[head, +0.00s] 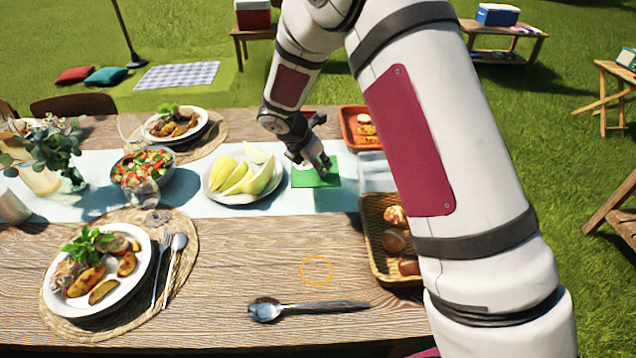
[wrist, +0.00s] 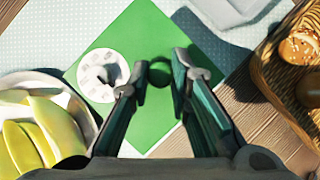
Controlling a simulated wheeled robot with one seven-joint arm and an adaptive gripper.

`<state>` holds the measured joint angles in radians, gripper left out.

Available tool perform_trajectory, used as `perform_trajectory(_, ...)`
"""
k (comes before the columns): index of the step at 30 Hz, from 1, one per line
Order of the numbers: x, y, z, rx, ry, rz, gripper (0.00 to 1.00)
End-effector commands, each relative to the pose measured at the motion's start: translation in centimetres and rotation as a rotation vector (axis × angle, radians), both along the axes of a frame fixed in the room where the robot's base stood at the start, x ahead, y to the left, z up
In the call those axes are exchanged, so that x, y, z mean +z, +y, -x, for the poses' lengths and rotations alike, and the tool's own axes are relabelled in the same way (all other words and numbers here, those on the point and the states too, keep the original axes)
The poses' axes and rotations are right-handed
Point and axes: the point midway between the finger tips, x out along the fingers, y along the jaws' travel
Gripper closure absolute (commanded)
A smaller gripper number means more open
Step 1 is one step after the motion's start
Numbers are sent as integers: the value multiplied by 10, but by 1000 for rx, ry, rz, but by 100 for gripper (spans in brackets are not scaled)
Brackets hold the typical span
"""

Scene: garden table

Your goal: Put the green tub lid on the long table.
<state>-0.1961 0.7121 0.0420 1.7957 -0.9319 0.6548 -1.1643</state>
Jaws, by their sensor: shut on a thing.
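The green tub lid (head: 316,178) is a flat green square over the pale runner, right of the melon plate. In the wrist view the lid (wrist: 125,45) carries a round white label and a small round green knob. My gripper (wrist: 160,74) is shut on this knob, with one finger on each side. In the head view my gripper (head: 318,163) is above the lid and hides part of it. I cannot tell whether the lid touches the runner or hangs just above it. The long table (head: 240,265) is brown wood.
A melon plate (head: 216,192) stands close left of the lid. A bread basket (head: 373,245), a pale clear container (head: 375,172) and an orange tray (head: 348,125) are to the right. A large spoon (head: 320,306) lies in front. Bare wood surrounds a thin orange ring (head: 317,284).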

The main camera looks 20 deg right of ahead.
Motion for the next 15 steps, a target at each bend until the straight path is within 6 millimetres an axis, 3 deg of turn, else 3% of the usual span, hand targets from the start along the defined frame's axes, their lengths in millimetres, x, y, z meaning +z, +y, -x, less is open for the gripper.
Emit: perform_trajectory(15, -56, 0, 0, 2, 1, 2, 100)
